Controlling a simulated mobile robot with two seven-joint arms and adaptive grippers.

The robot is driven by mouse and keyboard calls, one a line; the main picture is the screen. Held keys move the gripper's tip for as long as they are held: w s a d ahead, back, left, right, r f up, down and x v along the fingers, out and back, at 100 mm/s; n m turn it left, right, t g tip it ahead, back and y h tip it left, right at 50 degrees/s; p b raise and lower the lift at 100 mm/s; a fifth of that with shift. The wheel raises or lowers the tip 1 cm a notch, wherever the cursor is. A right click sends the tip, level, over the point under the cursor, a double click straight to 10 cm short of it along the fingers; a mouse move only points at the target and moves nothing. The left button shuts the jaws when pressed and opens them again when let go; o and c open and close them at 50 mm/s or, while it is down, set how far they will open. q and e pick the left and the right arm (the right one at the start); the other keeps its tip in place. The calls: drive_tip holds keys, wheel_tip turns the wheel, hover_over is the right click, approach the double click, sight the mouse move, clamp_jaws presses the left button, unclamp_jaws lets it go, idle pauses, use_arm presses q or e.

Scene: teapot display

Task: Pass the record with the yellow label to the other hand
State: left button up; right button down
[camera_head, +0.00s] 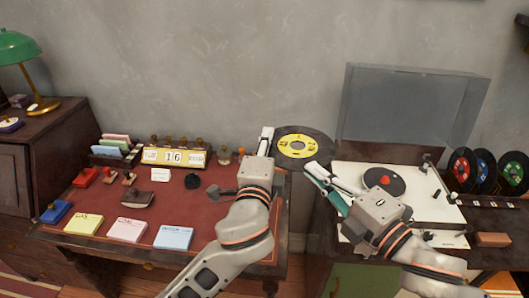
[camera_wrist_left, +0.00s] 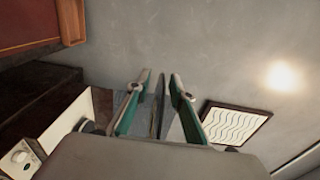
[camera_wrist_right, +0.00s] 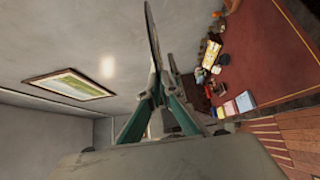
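The record with the yellow label (camera_head: 298,146) is held in the air between my two grippers, its label facing the head camera. My right gripper (camera_head: 314,176) is shut on its lower right edge. In the right wrist view the record (camera_wrist_right: 153,40) shows edge-on, rising from between the fingers (camera_wrist_right: 162,80). My left gripper (camera_head: 267,142) is at the record's left edge. In the left wrist view its fingers (camera_wrist_left: 161,80) stand apart, with the thin dark record (camera_wrist_left: 156,112) edge-on between them and a visible gap on the right side.
A turntable (camera_head: 428,203) with a raised clear lid (camera_head: 408,110) stands right, below my right arm. Several records (camera_head: 485,170) stand at the far right. A red-topped desk (camera_head: 155,215) with a flip calendar (camera_head: 174,157), stamps and notepads is at left. A green lamp (camera_head: 18,46) stands far left.

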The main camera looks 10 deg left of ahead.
use_arm(q)
drive_tip(key=shift+w, duration=0.35)
drive_tip(key=shift+c, duration=0.3)
clamp_jaws()
use_arm(e)
drive_tip(key=c, duration=2.2)
unclamp_jaws()
drive_tip(key=shift+d, duration=0.15)
